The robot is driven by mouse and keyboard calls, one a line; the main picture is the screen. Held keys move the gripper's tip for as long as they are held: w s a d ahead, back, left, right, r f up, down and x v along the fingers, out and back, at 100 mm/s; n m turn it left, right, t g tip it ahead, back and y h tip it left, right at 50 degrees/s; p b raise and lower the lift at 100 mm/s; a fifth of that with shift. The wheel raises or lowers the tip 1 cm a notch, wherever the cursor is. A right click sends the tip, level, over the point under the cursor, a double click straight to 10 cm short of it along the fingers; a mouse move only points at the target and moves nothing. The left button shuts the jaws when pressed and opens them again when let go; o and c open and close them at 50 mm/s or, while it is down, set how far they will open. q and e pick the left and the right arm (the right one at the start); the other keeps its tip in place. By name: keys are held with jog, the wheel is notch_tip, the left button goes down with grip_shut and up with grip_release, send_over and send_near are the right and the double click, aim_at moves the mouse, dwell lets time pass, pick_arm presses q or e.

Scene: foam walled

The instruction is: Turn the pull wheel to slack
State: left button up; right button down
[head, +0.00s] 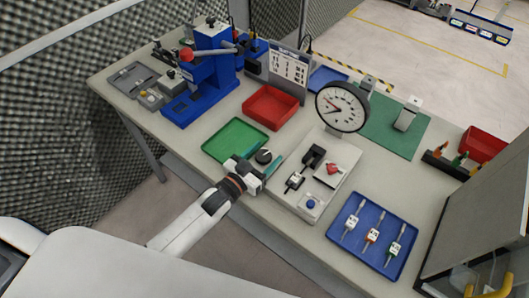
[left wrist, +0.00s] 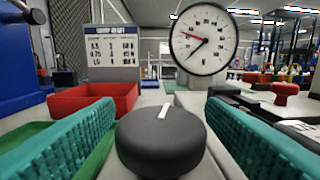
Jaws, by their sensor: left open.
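A round black knob with a white line on top, which looks like the pull wheel (left wrist: 162,140), stands between the teal fingers of my left gripper (left wrist: 160,138). In the head view the wheel (head: 264,156) sits at the left end of the grey test rig (head: 344,154). My left gripper (head: 259,167) is open, with a finger on each side of the wheel; a gap shows at both sides in the wrist view. The white line points away, leaning slightly right. A round dial gauge (head: 342,107) stands behind; its dark hand points lower left and its red hand upper left. My right gripper is not seen.
A green tray (head: 235,139) lies left of the wheel and a red bin (head: 270,106) behind it. A red knob (head: 333,168) and a blue button (head: 310,203) are on the rig. A blue tray (head: 351,238) with several tools is at right.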

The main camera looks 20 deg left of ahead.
pick_arm(q)
jog(key=shift+w+d, duration=0.1)
jog(key=shift+w, duration=0.15)
jog(key=c, duration=0.8)
jog(key=shift+c, duration=0.8)
jog(key=shift+r+n+t+y, duration=0.1)
jog(key=shift+n+t+y, duration=0.3)
jog(key=shift+n+y, duration=1.2)
jog(key=shift+y, duration=0.7)
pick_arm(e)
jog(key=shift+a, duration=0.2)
pick_arm(q)
jog(key=shift+t, duration=0.3)
